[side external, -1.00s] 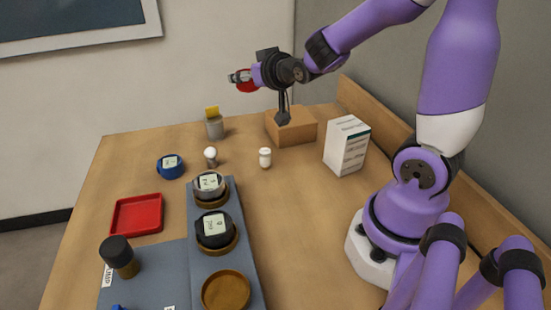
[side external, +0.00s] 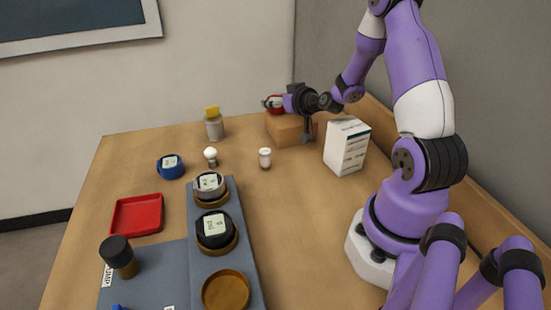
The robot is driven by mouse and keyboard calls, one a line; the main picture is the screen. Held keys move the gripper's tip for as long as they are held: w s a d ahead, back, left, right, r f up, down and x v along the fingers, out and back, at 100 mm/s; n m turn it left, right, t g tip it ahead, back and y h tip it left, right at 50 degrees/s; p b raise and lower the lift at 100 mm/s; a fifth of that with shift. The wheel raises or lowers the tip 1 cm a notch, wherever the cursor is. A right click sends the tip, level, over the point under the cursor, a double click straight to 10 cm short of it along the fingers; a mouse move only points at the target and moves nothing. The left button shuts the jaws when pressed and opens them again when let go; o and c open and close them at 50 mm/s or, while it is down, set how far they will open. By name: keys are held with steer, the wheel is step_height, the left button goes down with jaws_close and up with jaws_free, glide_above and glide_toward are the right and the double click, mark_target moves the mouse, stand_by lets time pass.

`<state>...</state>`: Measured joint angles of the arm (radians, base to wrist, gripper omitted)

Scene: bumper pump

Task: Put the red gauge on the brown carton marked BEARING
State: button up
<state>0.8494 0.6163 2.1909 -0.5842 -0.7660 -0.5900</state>
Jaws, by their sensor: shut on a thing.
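The red gauge (side external: 273,100) is held in my gripper (side external: 270,103), whose jaws are shut on it. It is at the top of the brown carton (side external: 286,131) at the back of the table. I cannot tell whether the gauge touches the carton's top or is just above it. The gripper and wrist hide part of the gauge and part of the carton. No marking on the carton can be read from here.
A white box (side external: 346,147) stands right of the carton. A small white bottle (side external: 265,158), a bulb (side external: 211,156), a grey can with yellow top (side external: 214,127) and a blue gauge (side external: 170,167) stand to the left. A red tray (side external: 137,214) and grey board (side external: 228,263) with gauges are nearer.

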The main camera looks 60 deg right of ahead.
mark_target(277, 99)
steer(key=o, duration=1.3)
steer(key=shift+f, duration=0.1)
steer(key=shift+c, duration=0.2)
steer(key=v, duration=0.3)
steer(key=shift+s+r, duration=0.1)
steer(key=shift+r, duration=0.25)
step_height(277, 99, up, 6)
steer(key=a+r+n+g+y, duration=0.2)
steer(key=a+n+y, duration=0.2)
steer(key=a, duration=0.9)
steer(key=s+a+r+g+y, duration=0.1)
steer(key=s+a+g, duration=0.4)
steer(key=s+a, duration=0.5)
steer(key=s, duration=0.2)
steer(key=shift+s+a+n+y, duration=0.3)
steer(key=shift+s+n, duration=0.1)
